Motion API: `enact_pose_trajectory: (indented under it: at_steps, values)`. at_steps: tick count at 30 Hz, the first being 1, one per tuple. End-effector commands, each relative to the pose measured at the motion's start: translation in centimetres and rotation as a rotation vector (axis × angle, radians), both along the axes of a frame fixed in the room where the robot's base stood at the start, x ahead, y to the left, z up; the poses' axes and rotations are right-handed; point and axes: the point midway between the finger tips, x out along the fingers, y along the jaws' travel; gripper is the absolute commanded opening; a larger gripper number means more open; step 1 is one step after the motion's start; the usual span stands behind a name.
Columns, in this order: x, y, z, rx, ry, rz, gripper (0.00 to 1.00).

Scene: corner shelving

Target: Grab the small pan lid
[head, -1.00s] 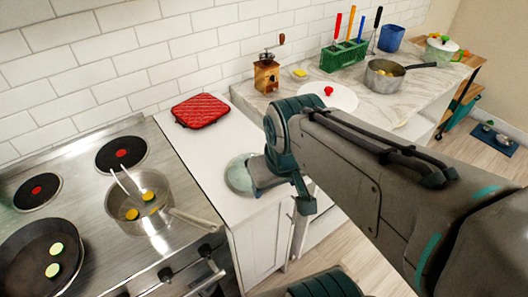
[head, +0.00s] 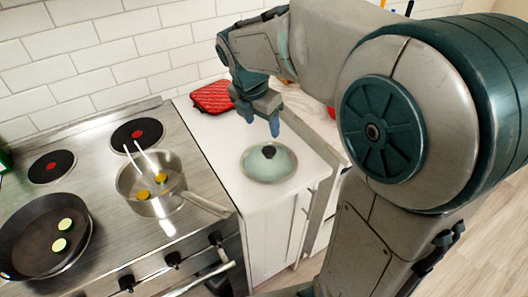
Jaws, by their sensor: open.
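The small pan lid (head: 268,164) is a round, pale green-grey lid with a dark knob (head: 268,151) on top. It lies flat on the white counter right of the stove, near the front edge. My gripper (head: 260,128) is in the air just above and behind the lid, with its fingers pointing down. It is open and looks empty. A gap shows between the fingertips and the knob. Nothing hides the lid in this view.
A saucepan (head: 134,187) holding utensils and yellow pieces sits on the stove, its handle reaching toward the counter. A frying pan (head: 22,250) stands at left. A red quilted mat (head: 212,96) lies behind my gripper. My arm hides most of the right-hand counter.

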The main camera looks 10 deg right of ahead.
Motion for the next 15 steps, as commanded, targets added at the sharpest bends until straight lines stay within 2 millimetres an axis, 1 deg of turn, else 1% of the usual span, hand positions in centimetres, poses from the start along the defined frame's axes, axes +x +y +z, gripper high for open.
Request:
enact_pose_trajectory:
  at_steps: [5, 12, 15]
  values:
    - [0.7, -0.1, -1.3, -0.017, 0.018, 0.061, 0.61]
    - [1.4, -1.1, -5.9, -0.017, 0.020, 0.058, 0.61]
    - [1.8, -1.4, -7.3, -0.016, 0.018, 0.059, 0.61]
